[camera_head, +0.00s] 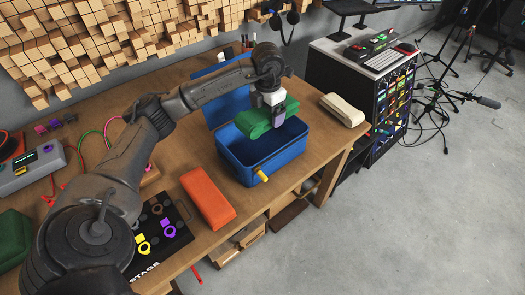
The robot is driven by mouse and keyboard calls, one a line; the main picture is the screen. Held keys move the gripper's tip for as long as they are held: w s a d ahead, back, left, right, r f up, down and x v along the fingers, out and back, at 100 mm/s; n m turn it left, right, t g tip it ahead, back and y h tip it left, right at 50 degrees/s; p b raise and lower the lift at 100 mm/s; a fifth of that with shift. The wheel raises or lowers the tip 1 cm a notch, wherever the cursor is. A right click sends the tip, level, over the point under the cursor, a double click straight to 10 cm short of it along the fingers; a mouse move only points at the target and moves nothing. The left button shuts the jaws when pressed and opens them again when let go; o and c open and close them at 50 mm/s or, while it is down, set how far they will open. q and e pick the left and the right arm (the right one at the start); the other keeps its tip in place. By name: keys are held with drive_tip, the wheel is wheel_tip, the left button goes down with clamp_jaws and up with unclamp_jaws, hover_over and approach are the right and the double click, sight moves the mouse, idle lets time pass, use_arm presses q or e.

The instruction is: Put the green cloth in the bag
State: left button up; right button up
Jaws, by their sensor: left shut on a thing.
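The green cloth (258,121) is a folded-looking, thick bundle in the head view. My left gripper (279,118) comes down over its right part and is shut on it. The cloth hangs above the far side of the blue bag (262,168). The cloth hides part of the bag's far rim. My right gripper is not in view.
An orange case (208,197) lies left of the bag, near the table's front edge. A cream case (342,110) lies right of it. A black board (158,236) with coloured rings, a grey device (28,170) and a dark green object (13,238) are further left.

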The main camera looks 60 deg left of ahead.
use_arm(q)
wheel_tip(320, 180, down, 18)
drive_tip(key=shift+r+p, duration=0.15)
drive_tip(key=shift+p, duration=0.15)
idle(0.4)
drive_tip(key=shift+f, duration=0.2)
drive_tip(key=o, duration=0.8)
wheel_tip(320, 180, up, 12)
drive_tip(key=shift+r, duration=0.2)
